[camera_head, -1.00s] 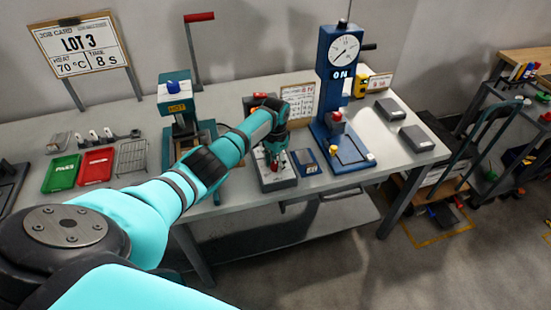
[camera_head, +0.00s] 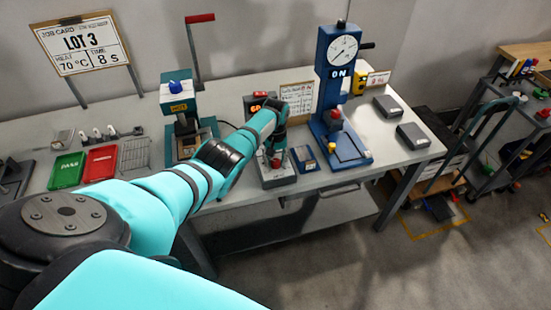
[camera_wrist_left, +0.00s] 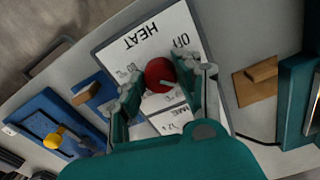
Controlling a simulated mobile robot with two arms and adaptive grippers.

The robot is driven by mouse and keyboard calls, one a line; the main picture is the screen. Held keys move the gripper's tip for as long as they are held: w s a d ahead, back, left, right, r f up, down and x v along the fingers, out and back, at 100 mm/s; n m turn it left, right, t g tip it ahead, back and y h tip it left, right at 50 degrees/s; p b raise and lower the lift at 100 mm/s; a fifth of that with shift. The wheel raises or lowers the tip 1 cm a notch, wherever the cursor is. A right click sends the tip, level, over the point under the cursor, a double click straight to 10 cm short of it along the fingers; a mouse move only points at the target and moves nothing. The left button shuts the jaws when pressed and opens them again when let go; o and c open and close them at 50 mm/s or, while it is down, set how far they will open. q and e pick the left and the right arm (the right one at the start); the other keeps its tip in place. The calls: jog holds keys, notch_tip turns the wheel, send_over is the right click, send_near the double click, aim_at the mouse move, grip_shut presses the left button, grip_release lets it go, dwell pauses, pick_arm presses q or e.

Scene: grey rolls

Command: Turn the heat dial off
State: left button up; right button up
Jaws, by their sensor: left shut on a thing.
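The heat dial is a round red knob (camera_wrist_left: 160,72) on a pale panel marked HEAT (camera_wrist_left: 128,50), seen upside down in the left wrist view. A light pointer line shows on the knob; I cannot tell its exact setting. In the head view the dial (camera_head: 276,163) shows small on a grey control box (camera_head: 277,181) at the table's front. My left gripper (camera_head: 272,150) comes down over the box. Its fingers stand on both sides of the knob and are shut on it. My right gripper is not in view.
A blue press with a gauge and ON sign (camera_head: 341,72) stands right of the box. A teal press (camera_head: 180,103) stands to the left. A job card (camera_head: 83,50) reads LOT 3, 70 °C, 8 s.

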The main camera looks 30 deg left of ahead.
pick_arm(q)
jog(key=n, duration=0.3)
jog(key=shift+w+r+n, duration=0.1)
jog(key=shift+n, duration=0.3)
jog(key=n+p, duration=0.1)
jog(key=n, duration=0.2)
jog(key=shift+n, duration=0.3)
jog(key=n, duration=0.3)
jog(key=shift+n, duration=2.2)
jog(key=o, duration=1.1)
jog(key=shift+o, duration=0.2)
